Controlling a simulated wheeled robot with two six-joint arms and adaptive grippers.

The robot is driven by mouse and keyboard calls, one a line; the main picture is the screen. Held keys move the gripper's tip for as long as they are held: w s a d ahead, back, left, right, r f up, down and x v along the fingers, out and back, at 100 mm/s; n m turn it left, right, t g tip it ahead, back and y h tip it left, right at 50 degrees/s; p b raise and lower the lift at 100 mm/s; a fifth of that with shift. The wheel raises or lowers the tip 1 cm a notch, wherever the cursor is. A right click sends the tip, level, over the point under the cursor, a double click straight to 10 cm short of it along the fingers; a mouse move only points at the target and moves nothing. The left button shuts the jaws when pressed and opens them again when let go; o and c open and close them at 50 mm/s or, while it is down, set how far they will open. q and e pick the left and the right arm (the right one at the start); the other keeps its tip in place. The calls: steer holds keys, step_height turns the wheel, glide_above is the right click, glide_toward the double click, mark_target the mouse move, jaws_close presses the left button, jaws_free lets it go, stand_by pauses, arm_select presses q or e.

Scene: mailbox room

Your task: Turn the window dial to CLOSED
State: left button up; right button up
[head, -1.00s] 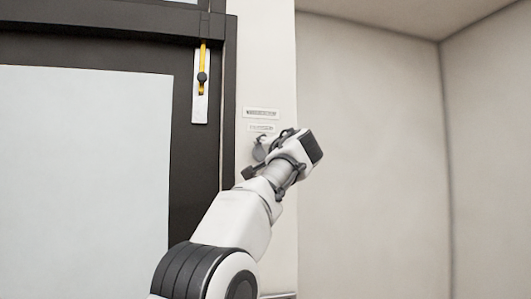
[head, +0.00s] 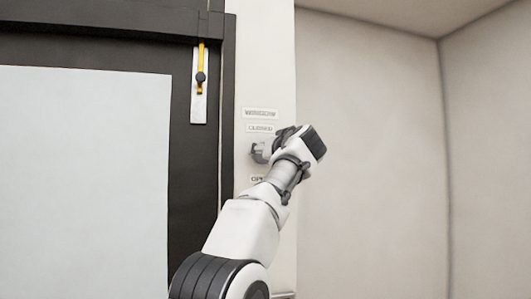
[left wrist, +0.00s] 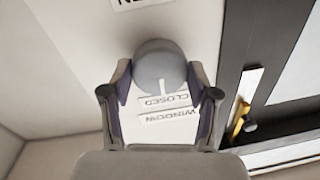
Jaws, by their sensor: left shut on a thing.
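The window dial is a round grey knob on a pale wall panel. It fills the space between my fingertips in the left wrist view (left wrist: 157,62), and its edge shows in the head view (head: 257,153). A white pointer line on the knob faces the CLOSED label (left wrist: 165,101), which appears upside down in the left wrist view. The WINDOW label (left wrist: 168,118) is beyond it. My left gripper (left wrist: 159,76) is shut on the dial, one finger on each side. An OPEN label (head: 257,179) sits below the dial, partly hidden by my arm. My right gripper is not in view.
Left of the panel is a dark window frame (head: 180,170) around a pale pane (head: 85,170). A yellow latch lever with a black knob (head: 201,78) is mounted on the frame. The plain wall (head: 370,150) to the right is clear.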

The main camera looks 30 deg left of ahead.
arm_select(q)
steer(key=shift+r+n, duration=0.15)
steer(key=shift+n, duration=0.25)
steer(key=o, duration=1.2)
steer(key=shift+w, duration=0.1)
steer(key=v, duration=1.1)
steer(key=shift+s+d, duration=0.25)
